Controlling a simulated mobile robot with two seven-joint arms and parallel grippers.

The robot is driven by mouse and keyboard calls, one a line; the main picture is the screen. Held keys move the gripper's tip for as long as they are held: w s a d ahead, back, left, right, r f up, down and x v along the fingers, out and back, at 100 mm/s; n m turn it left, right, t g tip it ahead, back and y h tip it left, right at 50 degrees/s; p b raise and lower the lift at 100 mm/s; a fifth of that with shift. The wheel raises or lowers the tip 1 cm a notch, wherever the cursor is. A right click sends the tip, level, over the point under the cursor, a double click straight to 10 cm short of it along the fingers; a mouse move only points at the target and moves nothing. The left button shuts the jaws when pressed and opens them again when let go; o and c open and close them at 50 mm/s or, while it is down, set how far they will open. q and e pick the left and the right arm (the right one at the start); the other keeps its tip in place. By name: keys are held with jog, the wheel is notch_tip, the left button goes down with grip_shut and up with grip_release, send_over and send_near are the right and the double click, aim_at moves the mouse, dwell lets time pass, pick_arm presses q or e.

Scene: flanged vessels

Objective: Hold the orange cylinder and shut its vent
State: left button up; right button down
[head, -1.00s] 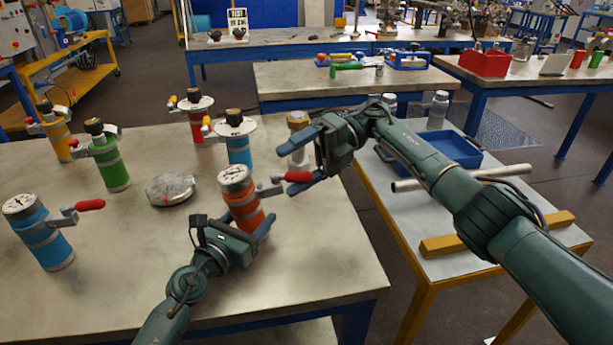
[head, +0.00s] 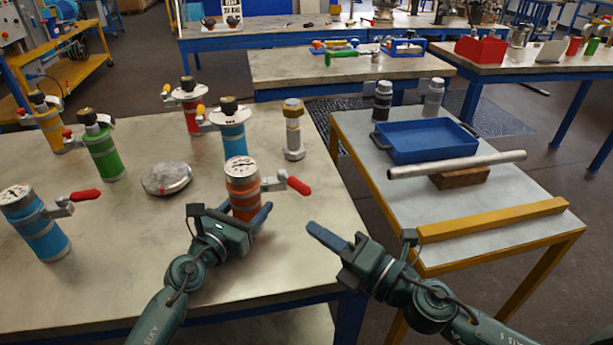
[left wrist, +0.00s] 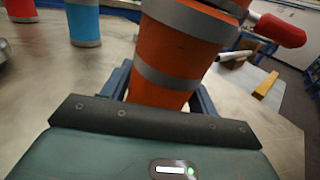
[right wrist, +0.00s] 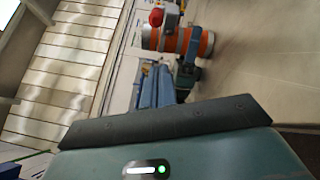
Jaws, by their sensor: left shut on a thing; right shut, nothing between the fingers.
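The orange cylinder (head: 243,190) stands near the right side of the left table, with a gauge on top and grey bands. Its side valve has a red lever (head: 298,186) that points right and slopes down. My left gripper (head: 235,214) is shut around the cylinder's lower body; the left wrist view shows the cylinder (left wrist: 165,65) between the fingers. My right gripper (head: 328,238) is shut and empty, below and right of the lever, apart from it. The right wrist view shows its fingers (right wrist: 155,87) together, with the cylinder (right wrist: 187,43) and red lever (right wrist: 157,17) beyond.
Blue (head: 38,228), green (head: 104,155) and other coloured cylinders stand left and behind. A round metal disc (head: 167,178) and a bolt-like piece (head: 293,130) are on the table. A side table holds a blue tray (head: 425,155), a pipe (head: 460,165) and a yellow bar (head: 495,220).

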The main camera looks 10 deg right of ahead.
aim_at(306, 188)
jog(key=s+d+r+m+t+h, duration=0.2)
jog(key=s+d+r+h, duration=0.1)
jog(key=shift+w+d+r+x, duration=0.2)
jog(key=shift+d+x, duration=0.1)
jog(key=shift+x, duration=1.8)
jog(key=shift+w+d+r+x, duration=0.15)
jog(key=shift+d+x, duration=0.2)
jog(key=shift+x, duration=1.75)
jog(key=shift+w+d+r+x, duration=0.1)
jog(key=shift+d+r+x, duration=0.15)
jog(key=shift+x, duration=1.8)
jog(key=shift+s+f+m, duration=0.1)
jog(key=shift+m, duration=0.2)
